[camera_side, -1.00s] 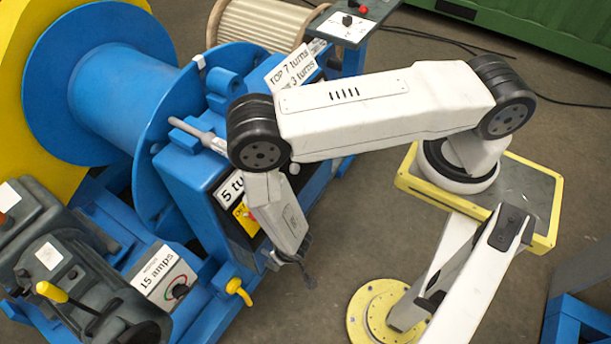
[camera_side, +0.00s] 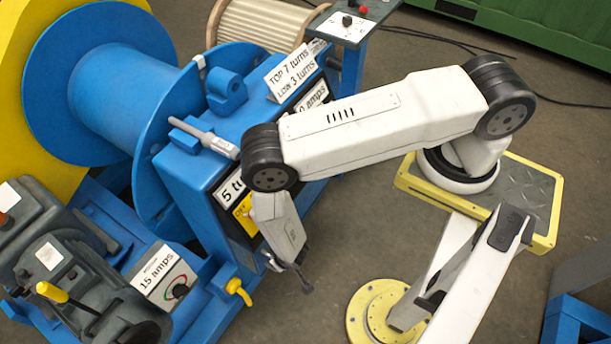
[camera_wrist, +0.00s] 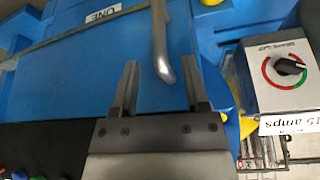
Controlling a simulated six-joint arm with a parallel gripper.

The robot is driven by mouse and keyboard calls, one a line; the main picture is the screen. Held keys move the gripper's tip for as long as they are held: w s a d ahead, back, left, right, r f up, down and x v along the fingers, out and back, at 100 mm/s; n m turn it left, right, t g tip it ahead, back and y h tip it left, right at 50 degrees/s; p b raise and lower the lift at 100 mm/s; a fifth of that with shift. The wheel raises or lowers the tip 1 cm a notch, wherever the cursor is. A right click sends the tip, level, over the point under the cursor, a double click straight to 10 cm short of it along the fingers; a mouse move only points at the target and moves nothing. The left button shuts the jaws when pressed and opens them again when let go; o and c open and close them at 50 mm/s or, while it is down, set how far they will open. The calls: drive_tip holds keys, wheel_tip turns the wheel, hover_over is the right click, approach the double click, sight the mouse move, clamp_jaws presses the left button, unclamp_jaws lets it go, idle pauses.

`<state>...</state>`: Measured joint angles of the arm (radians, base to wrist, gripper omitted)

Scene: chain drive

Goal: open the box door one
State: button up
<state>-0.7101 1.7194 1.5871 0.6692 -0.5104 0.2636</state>
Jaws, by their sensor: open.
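In the wrist view the blue box door (camera_wrist: 95,70) carries a white label reading ONE (camera_wrist: 103,14). A grey metal bar handle (camera_wrist: 160,45) stands on the door and bends at its lower end. My gripper (camera_wrist: 165,85) is open, one dark finger on each side of the handle's lower end, with nothing visibly clamped. I cannot tell if the handle end lies at finger depth. In the side view my gripper (camera_side: 290,272) is low beside the blue machine (camera_side: 190,180); the door itself is hidden there.
A control box with a dial (camera_wrist: 287,65) and a 15 amps label stands right of my gripper in the wrist view. A yellow hooked part (camera_side: 240,291) sticks out below in the side view. Clear floor (camera_side: 340,240) lies right of the machine.

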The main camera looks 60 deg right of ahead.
drive_tip(key=shift+x, duration=2.8)
drive_tip(key=shift+s, duration=0.1)
clamp_jaws()
